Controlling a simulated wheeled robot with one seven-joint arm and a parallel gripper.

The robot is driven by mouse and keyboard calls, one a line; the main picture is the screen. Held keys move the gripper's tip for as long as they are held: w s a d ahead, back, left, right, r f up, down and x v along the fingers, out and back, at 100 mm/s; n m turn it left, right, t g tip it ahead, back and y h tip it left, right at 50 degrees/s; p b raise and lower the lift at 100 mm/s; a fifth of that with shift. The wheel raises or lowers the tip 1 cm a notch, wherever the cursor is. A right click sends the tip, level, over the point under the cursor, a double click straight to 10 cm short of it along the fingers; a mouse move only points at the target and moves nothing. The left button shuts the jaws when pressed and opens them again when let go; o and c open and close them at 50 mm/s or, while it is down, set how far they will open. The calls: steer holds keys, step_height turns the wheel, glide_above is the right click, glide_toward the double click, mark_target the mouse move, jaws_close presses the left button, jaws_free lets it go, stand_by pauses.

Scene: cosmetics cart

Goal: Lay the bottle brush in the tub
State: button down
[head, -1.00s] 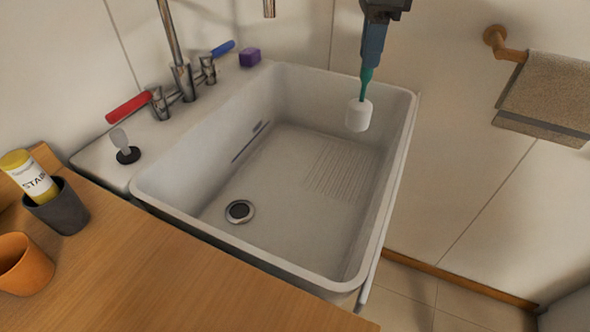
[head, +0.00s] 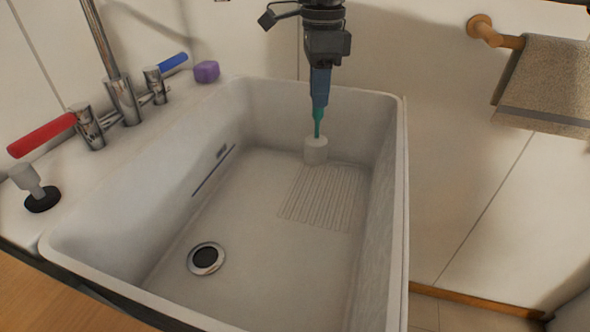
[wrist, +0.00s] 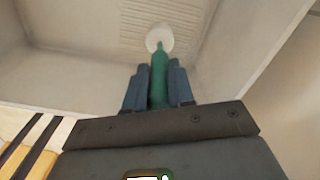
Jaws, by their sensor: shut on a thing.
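The bottle brush (head: 316,150) has a green handle and a white cylindrical head. My gripper (head: 320,88) is shut on the green handle, and the brush hangs head down at the far end of the tub (head: 175,205). In the wrist view the brush's green handle (wrist: 159,80) runs between the two blue-grey fingers of my gripper (wrist: 158,80), with the white head beyond it. The head shows over the ribbed part of the tub floor; I cannot tell whether it touches the floor.
The tub has a drain (head: 206,258) and is otherwise empty. Taps with a red handle (head: 42,135) and a blue handle (head: 173,61), a purple block (head: 206,72) and a plunger-like stopper (head: 36,190) stand along its left. A towel (head: 545,85) hangs at right.

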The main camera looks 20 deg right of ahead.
mark_target(317, 119)
step_height(317, 119, down, 8)
steer(key=shift+f, duration=0.25)
steer(key=shift+f+b, duration=0.2)
steer(key=shift+b, duration=0.15)
steer(key=c, duration=1)
jaws_free()
step_height(317, 119, up, 12)
steer(key=shift+r+p, duration=0.2)
steer(key=shift+p, duration=0.35)
